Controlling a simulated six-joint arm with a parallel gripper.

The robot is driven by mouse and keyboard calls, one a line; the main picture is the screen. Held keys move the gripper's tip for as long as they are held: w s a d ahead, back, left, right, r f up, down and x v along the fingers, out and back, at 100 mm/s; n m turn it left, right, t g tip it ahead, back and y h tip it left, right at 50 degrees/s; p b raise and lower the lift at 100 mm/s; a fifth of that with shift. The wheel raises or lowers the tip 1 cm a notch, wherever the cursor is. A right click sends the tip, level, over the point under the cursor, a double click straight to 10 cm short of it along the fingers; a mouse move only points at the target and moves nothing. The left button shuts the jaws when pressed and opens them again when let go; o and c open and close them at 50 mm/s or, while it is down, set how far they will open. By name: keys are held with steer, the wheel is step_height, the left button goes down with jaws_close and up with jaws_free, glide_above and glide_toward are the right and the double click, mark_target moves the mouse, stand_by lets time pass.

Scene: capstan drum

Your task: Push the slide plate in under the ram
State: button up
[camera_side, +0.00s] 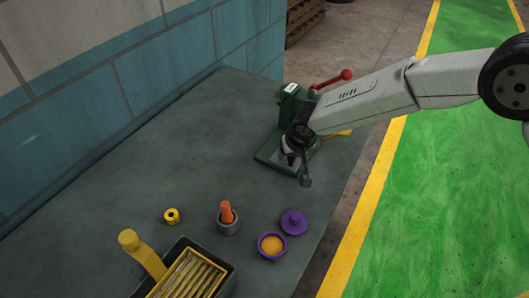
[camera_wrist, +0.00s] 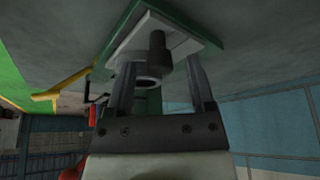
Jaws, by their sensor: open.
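The green press (camera_side: 291,100) stands on the far part of the bench, with a red-knobbed lever on top. Its green base (camera_side: 268,155) shows past my arm. In the wrist view, a pale plate (camera_wrist: 188,43) lies on the green base (camera_wrist: 212,44), with a dark upright peg (camera_wrist: 158,45) and a grey ring-shaped part (camera_wrist: 147,82) in front of it. I take the pale plate for the slide plate. My gripper (camera_side: 299,170) is open over the base's near side. In the wrist view, its fingers (camera_wrist: 160,68) stand apart on either side of the peg and ring; contact is unclear. The ram is mostly hidden by my arm.
A yellow handle (camera_side: 337,133) sticks out right of the press. The bench's middle left is clear.

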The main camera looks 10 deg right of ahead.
jaws_close()
stand_by(1.4)
